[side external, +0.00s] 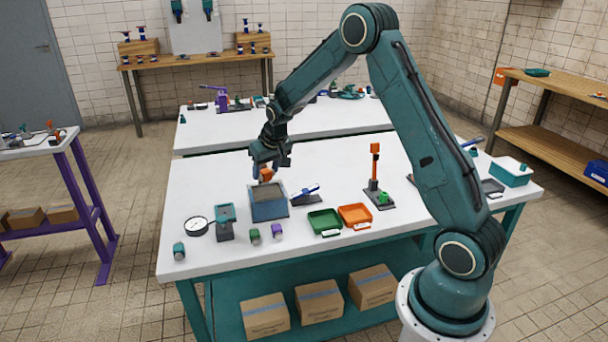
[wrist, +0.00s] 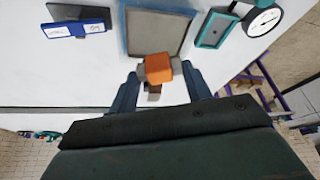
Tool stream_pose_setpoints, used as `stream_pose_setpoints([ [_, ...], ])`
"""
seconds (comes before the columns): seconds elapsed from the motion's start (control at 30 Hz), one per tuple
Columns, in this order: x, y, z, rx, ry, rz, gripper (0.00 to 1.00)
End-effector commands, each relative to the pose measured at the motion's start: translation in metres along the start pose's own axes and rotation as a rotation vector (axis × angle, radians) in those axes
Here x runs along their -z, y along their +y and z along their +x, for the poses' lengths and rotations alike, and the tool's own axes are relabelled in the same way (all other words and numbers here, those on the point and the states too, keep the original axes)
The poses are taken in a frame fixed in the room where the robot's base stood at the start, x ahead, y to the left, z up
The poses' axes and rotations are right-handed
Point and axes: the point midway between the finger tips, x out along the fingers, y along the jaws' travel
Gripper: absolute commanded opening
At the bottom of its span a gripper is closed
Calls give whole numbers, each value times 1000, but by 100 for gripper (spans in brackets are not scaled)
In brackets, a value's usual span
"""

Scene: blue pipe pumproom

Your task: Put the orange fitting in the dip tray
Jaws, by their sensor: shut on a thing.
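The orange fitting (side external: 266,174) has grey ends and sits between the fingers of my gripper (side external: 264,167), which is shut on it. In the wrist view the fitting (wrist: 159,69) shows between the two blue fingers of my gripper (wrist: 160,82). A blue box with a flat grey inside, which looks like the dip tray (side external: 270,211), stands on the white table just below the fitting. In the wrist view the fitting overlaps the edge of this tray (wrist: 124,38). I cannot tell the exact height between them.
A dial gauge (side external: 197,226) and a teal holder (side external: 225,225) stand left of the tray. A blue-and-white device (side external: 304,193) is close on its right. Green (side external: 324,221) and orange (side external: 355,215) trays and an orange-topped post (side external: 375,165) stand farther right.

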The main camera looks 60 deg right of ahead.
Motion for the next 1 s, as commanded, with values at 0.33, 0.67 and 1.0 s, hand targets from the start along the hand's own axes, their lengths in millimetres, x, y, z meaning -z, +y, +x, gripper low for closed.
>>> stream_pose_setpoints([
  [0.33, -13, 0, 31, 0, -2, 0, 23],
  [0.67, -16, 0, 39, 0, 0, 0, 23],
  [1.0, -18, 0, 42, 0, -1, 0, 64],
])
